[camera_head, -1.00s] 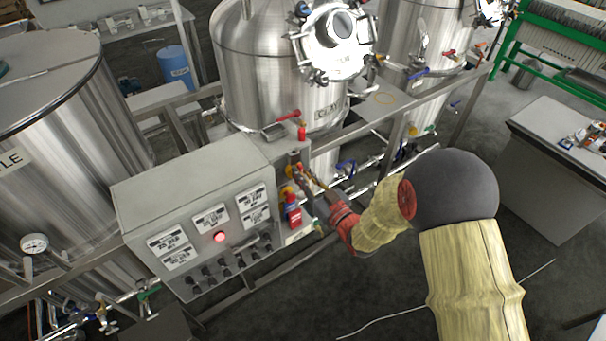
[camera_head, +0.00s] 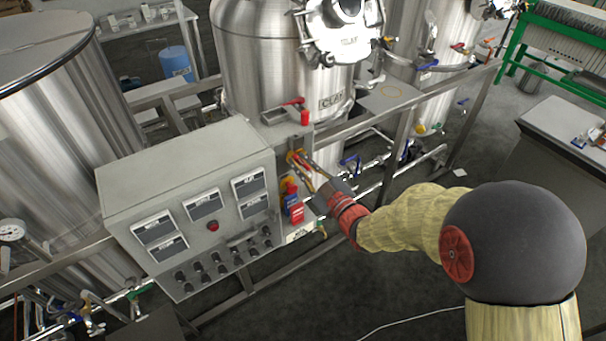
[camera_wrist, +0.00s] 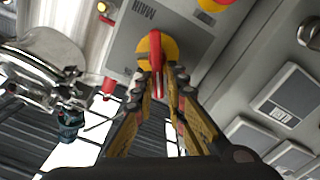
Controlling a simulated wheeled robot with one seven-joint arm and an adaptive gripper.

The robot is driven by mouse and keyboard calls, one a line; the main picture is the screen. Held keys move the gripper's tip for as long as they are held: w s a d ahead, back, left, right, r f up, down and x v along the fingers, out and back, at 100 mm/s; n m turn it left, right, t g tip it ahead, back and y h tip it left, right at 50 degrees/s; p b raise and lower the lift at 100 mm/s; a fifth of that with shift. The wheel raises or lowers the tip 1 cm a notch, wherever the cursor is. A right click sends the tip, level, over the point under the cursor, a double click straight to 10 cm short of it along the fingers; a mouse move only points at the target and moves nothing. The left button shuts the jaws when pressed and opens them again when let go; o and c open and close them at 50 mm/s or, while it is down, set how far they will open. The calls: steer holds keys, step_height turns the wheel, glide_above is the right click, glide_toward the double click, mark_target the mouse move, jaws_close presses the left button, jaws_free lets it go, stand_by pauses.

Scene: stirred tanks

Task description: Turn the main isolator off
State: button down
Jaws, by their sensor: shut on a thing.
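The main isolator is a red handle on a yellow round plate (camera_wrist: 172,50), fixed to a grey box marked MAIN (camera_wrist: 125,45). In the head view the isolator (camera_head: 293,158) is on the right side of the control cabinet (camera_head: 185,170), partly hidden by my fingers. My gripper (camera_wrist: 157,82) is shut on the red handle (camera_wrist: 155,48), with one finger on each side of it. It also shows in the head view (camera_head: 306,168), reaching in from the right. The cabinet's red lamp (camera_head: 213,226) looks dark.
Below the isolator are a red and blue padlock-like item (camera_head: 292,203) and a white label. A red-handled valve (camera_head: 304,117) is just above. A steel tank (camera_head: 275,60) and frame rail (camera_head: 385,112) stand behind. Open floor lies in front.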

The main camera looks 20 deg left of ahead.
steer(key=shift+s+a+f+n+b, duration=0.1)
steer(key=shift+f+n+b, duration=0.15)
steer(key=shift+n+b, duration=2.5)
steer(key=shift+s+a+f+n+b, duration=0.2)
steer(key=shift+n+b, duration=1.1)
steer(key=shift+b, duration=2.8)
steer(key=shift+s+a+f+n+b, duration=0.1)
steer(key=shift+f+n+b, duration=0.2)
steer(key=shift+n+b, duration=2.45)
steer(key=shift+r+m+b, duration=0.1)
steer(key=shift+m+b, duration=0.5)
steer(key=shift+b, duration=0.1)
steer(key=c, duration=2)
jaws_free()
steer(key=shift+o, duration=0.5)
steer(key=shift+f, duration=0.25)
steer(key=v, duration=1.2)
